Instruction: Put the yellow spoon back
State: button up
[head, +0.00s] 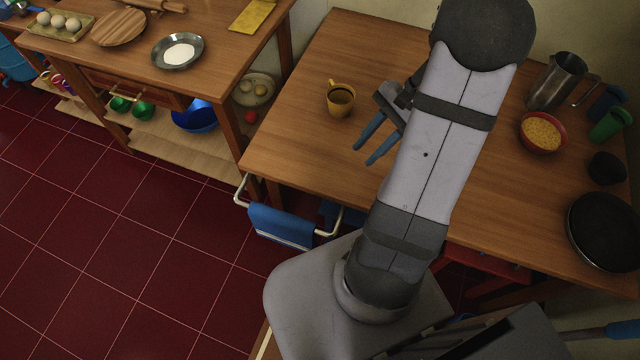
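I cannot make out a yellow spoon in the head view; my arm covers part of the table. My gripper (364,155) is over the wooden table (310,75), with its two blue fingers apart and nothing visible between them. It points toward the table's front left, just below and right of a yellow mug (339,105). The mug stands upright with dark contents and is apart from the fingers.
At the table's right are a metal pitcher (556,82), a red bowl (541,133) of yellow grains, a green cup (609,124) and a black pan (604,232). A blue towel (280,226) hangs in front. The table's left front is clear.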

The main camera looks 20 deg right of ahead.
jog(key=s+a+n+h, duration=0.2)
jog(key=a+n+h, duration=0.1)
jog(key=a+n, duration=0.4)
jog(key=s+a+r+n+h, duration=0.1)
jog(key=s+a+n+h, duration=0.2)
jog(key=a+n, duration=0.5)
jog(key=shift+s+r+n, duration=0.2)
jog(key=shift+r+n, duration=0.05)
jog(key=shift+n, duration=0.05)
jog(key=shift+r, duration=0.1)
notch_tip(320, 180, up, 5)
jog(key=p, duration=0.5)
